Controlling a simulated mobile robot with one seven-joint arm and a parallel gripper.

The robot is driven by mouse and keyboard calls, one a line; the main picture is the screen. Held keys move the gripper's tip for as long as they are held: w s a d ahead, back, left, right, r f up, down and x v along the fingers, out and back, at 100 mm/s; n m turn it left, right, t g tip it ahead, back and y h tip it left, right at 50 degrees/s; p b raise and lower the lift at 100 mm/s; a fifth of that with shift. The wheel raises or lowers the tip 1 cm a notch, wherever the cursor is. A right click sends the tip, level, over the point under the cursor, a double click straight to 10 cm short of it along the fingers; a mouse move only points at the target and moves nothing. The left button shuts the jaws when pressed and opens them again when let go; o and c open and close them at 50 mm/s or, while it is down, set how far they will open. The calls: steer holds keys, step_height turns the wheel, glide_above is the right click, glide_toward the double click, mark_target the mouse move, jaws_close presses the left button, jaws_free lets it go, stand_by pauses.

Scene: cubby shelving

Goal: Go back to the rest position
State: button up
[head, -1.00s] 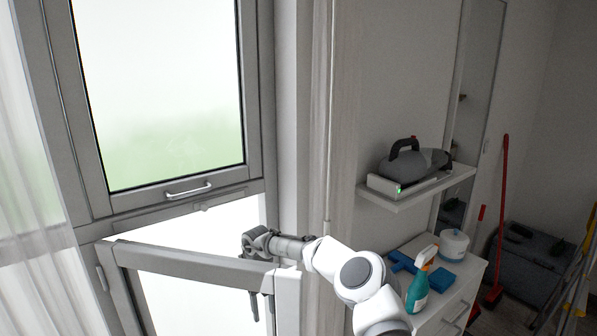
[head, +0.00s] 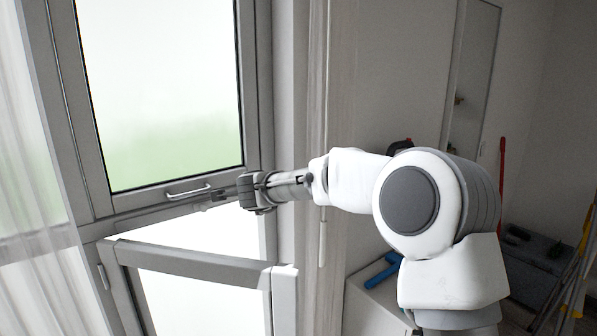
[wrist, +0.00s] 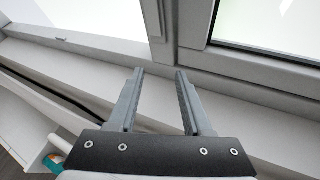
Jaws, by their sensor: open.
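My gripper (head: 246,192) is at the window, just above the top edge of the tilted lower sash (head: 190,262) and below the upper pane. In the wrist view, my gripper (wrist: 160,72) is open, with two grey fingers apart and nothing between them. The fingers point at the window frame (wrist: 240,70); I cannot tell whether they touch it. My white arm stretches from the right across the head view and hides much of the wall behind it.
A silver handle (head: 188,192) sits under the upper window. A curtain (head: 35,200) hangs at left. At right, behind my arm, are a white cabinet (head: 365,300) with a blue item (head: 383,270), a red pole (head: 501,185) and a dark box (head: 535,260).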

steer(key=s+d+r+n+g+y, duration=0.1)
steer(key=s+d+r+n+y, duration=0.1)
steer(key=s+r+n, duration=0.35)
steer(key=s+d+r+n+y, duration=0.25)
steer(key=s+n, duration=0.35)
steer(key=s, duration=0.4)
steer(key=s+d+f+n+g+h, duration=0.2)
steer(key=s+d+f, duration=0.1)
steer(key=s+d, duration=0.55)
steer(key=s+d+f+n+g+h, duration=0.15)
steer(key=s+d+f, duration=0.3)
steer(key=s, duration=0.65)
steer(key=s+d+f+n+g+h, duration=0.1)
steer(key=s+d+f+g+h, duration=0.2)
steer(key=s+d, duration=0.5)
step_height(320, 180, down, 23)
steer(key=s+b, duration=0.3)
steer(key=b, duration=2)
step_height(320, 180, up, 15)
steer(key=p, duration=1.5)
steer(key=shift+w+a, duration=0.25)
steer(key=shift+a, duration=0.15)
